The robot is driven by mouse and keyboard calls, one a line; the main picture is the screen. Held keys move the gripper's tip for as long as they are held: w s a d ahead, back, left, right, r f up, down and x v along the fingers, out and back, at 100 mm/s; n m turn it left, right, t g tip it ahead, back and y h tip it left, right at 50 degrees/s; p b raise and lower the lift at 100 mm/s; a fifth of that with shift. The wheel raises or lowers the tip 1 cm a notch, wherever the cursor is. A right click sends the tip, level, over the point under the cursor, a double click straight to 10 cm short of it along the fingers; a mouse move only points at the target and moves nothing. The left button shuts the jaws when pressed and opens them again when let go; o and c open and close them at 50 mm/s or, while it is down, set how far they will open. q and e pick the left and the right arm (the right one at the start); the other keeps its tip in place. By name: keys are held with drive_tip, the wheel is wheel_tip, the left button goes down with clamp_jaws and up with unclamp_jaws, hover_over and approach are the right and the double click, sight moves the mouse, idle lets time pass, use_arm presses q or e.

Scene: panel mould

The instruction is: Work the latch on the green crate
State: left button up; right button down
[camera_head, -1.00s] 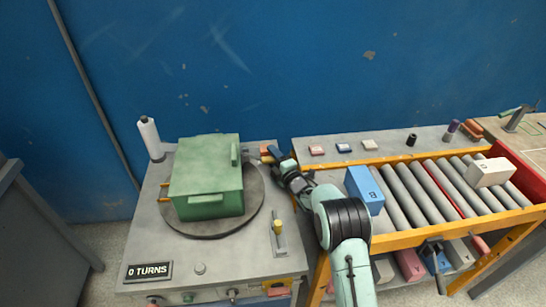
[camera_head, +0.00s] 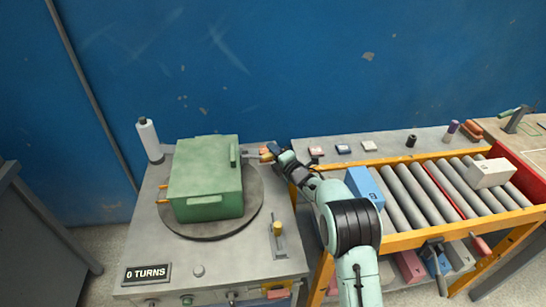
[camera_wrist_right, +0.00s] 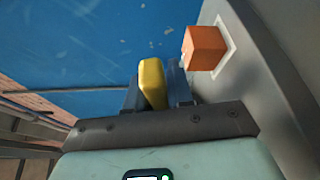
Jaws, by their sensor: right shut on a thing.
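The green crate (camera_head: 205,180) sits closed on a round dark turntable (camera_head: 252,215) on the left table. A raised green bar (camera_head: 234,155) stands at the right of its lid, and a green handle (camera_head: 205,200) is on its front. I cannot tell for certain which part is the latch. My right gripper (camera_head: 272,151) is just right of the crate, apart from it, at the table's back right corner. In the wrist view the right gripper (camera_wrist_right: 155,82) is shut on a yellow block-like piece (camera_wrist_right: 152,80). My left gripper is not in view.
An orange block (camera_wrist_right: 205,47) sits close beside the right fingers. A roller conveyor (camera_head: 420,195) with a blue box (camera_head: 365,185) lies right.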

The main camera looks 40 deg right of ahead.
drive_tip(key=w+a+r+n+g+h, duration=0.1)
drive_tip(key=a+r+n+g+h, duration=0.1)
drive_tip(key=r+n, duration=0.3)
drive_tip(key=w+a+r+n+g+h+p, duration=0.1)
drive_tip(key=w+a+r+n+g+h, duration=0.1)
drive_tip(key=a+r+n+g, duration=0.1)
drive_tip(key=shift+w+a+r+n, duration=0.2)
drive_tip(key=shift+a+r+n, duration=0.6)
drive_tip(key=shift+n, duration=0.8)
drive_tip(key=shift+d+r+h, duration=0.15)
drive_tip(key=shift+h, duration=0.15)
drive_tip(key=c, duration=1.1)
unclamp_jaws()
